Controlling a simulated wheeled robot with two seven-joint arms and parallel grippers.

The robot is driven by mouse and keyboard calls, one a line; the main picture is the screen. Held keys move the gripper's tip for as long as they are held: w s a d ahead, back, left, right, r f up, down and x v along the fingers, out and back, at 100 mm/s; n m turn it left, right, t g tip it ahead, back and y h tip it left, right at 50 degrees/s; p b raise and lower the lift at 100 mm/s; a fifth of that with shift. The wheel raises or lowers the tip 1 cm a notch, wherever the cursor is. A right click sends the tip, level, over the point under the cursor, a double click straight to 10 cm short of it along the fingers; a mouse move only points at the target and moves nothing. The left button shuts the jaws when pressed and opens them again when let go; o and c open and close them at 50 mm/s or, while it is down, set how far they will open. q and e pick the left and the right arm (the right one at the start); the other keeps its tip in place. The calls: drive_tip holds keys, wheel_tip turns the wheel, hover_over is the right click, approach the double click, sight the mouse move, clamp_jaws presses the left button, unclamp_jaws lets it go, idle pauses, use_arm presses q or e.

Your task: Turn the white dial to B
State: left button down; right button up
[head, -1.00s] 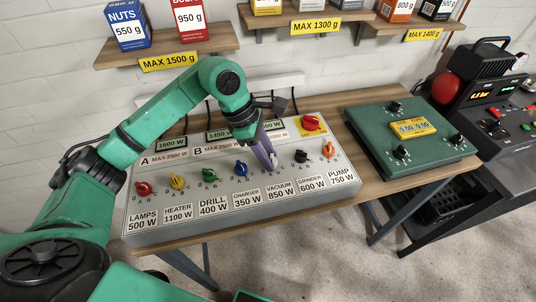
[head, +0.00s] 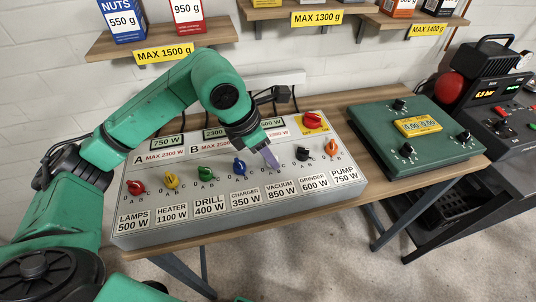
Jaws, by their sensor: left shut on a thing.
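The grey panel (head: 132,226) carries a row of coloured dials. The white dial belongs above the label VACUUM 850 W (head: 281,188); the fingers of my left gripper (head: 271,160) cover it almost wholly, so its pointer direction is hidden. My left gripper reaches down from behind and is shut on the white dial. The readout above A (head: 167,141) shows 750 W, with MAX 2300 W below. The readout above B (head: 215,132) shows 2300 W, with MAX 2500 W below. A third readout is partly hidden by my wrist. My right gripper is not in view.
Blue dial (head: 239,166) and black dial (head: 303,153) stand close on either side of the fingers. A larger red dial (head: 313,120) on yellow sits at the panel's upper right. A green box (head: 381,127) with knobs stands to the right. Shelves (head: 183,41) hang above.

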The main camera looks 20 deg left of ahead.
use_arm(q)
drive_tip(key=shift+r, duration=0.1)
idle(0.3)
drive_tip(key=c, duration=0.5)
unclamp_jaws()
drive_tip(key=shift+c, duration=0.2)
drive_tip(key=v, duration=1.4)
drive_tip(key=shift+s+r, duration=0.2)
